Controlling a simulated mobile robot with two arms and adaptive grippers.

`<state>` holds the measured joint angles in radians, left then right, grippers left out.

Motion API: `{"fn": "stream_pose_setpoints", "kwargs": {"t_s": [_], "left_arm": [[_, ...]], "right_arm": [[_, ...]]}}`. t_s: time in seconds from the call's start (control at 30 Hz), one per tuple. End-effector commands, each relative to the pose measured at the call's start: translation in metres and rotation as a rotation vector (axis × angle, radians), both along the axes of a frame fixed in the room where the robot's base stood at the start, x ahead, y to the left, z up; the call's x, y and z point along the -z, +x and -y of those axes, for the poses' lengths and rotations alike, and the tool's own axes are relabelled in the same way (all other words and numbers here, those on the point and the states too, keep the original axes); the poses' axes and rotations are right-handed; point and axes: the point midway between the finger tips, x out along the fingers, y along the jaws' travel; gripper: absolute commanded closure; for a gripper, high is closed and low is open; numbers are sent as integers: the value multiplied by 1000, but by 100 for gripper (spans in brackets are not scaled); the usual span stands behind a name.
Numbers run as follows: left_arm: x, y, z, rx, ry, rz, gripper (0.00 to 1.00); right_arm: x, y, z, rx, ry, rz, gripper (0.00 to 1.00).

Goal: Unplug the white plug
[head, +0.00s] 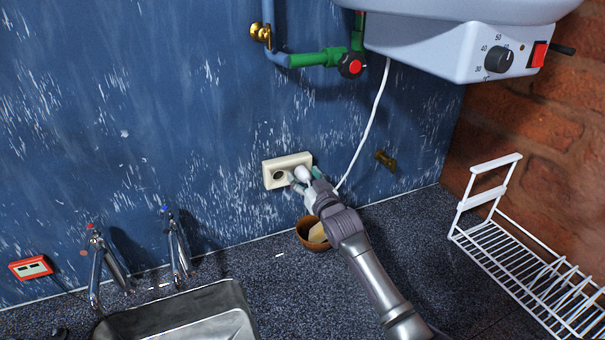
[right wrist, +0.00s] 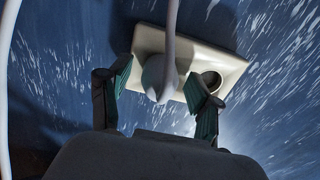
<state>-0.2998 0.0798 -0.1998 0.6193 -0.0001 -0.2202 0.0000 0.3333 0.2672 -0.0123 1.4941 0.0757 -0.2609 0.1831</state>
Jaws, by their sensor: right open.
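The white plug (head: 302,173) sits in the right socket of the cream double outlet (head: 272,164) on the blue wall. In the right wrist view the plug (right wrist: 157,74) is in front of the outlet plate (right wrist: 215,62), with its white cord rising from it. My right gripper (head: 303,181) is at the outlet. In the right wrist view its two green-padded fingers (right wrist: 160,88) are apart, one on each side of the plug, with gaps visible. The left socket is empty. My left gripper is not in view.
A white cord (head: 374,115) hangs from the water heater (head: 440,45). A brown bowl (head: 304,236) stands on the counter below the outlet. A white dish rack (head: 500,240) is at right, a metal sink (head: 185,312) and taps at lower left.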

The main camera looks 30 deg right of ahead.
Motion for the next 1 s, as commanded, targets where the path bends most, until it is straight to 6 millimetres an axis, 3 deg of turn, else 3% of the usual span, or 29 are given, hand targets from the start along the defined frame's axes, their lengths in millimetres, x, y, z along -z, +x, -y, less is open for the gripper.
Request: {"fn": "stream_pose_setpoints", "kwargs": {"t_s": [0.13,0.5,1.0], "left_arm": [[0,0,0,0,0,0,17],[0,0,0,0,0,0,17],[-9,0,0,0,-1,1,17]], "right_arm": [[0,0,0,0,0,0,38],[0,0,0,0,0,0,100],[-1,-11,-1,0,0,0,100]]}}
